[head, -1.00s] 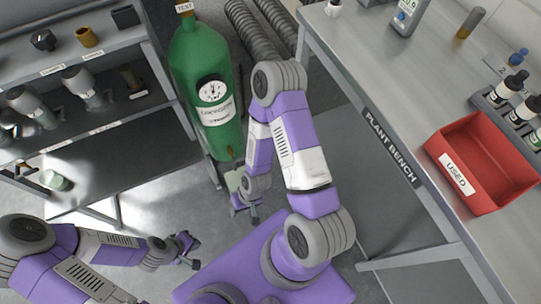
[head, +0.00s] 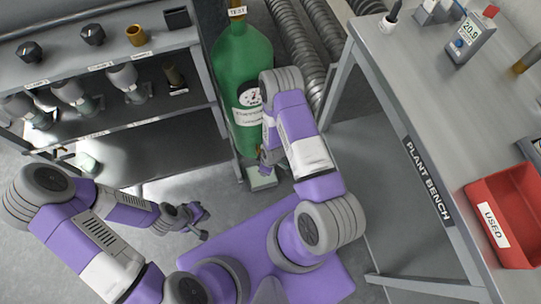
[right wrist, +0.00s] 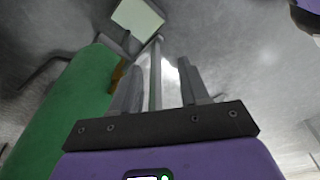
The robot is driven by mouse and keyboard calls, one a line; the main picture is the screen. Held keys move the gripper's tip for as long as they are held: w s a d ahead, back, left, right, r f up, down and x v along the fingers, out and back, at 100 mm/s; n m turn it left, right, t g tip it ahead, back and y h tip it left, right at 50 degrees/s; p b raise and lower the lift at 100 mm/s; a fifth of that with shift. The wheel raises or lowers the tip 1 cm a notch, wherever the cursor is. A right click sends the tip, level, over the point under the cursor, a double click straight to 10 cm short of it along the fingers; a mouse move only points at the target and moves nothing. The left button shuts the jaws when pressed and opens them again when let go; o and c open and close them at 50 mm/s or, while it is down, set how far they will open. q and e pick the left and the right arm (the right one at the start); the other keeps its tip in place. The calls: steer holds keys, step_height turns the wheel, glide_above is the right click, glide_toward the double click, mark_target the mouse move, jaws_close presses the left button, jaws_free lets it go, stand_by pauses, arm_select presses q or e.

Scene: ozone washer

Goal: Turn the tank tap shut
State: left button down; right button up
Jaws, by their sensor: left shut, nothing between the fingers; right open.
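The green tank (head: 243,75) stands behind my right arm in the head view, with a dial label on its front. A small brass-coloured part (right wrist: 117,75) shows at the tank's edge in the right wrist view, mostly hidden by a finger. A thin pale upright rod (right wrist: 155,75) appears between the fingers; I cannot tell whether it is the tap's lever or touches them. My right gripper (right wrist: 159,64) is open beside the tank; the arm largely hides it in the head view. My left gripper (head: 204,224) is shut and empty, over the floor left of my base.
A grey shelf (head: 95,58) with several fittings stands left of the tank. The plant bench (head: 432,110) with a red bin (head: 510,205) is at the right. Ribbed hoses (head: 300,55) run behind the tank. A pale square block (head: 262,179) sits near the tank's foot.

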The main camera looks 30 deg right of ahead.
steer(key=w+d+f+n, duration=0.2)
steer(key=f, duration=0.1)
steer(key=w+d+f+n+h+b, duration=0.1)
steer(key=w+d+f+n, duration=0.1)
steer(key=f, duration=0.1)
steer(key=w+d+f+n+b, duration=0.1)
steer(key=w+d+f+n, duration=0.1)
steer(key=f, duration=0.2)
steer(key=shift+n+t+h, duration=0.3)
steer(key=shift+n+t, duration=0.1)
steer(key=shift+c, duration=0.4)
jaws_close()
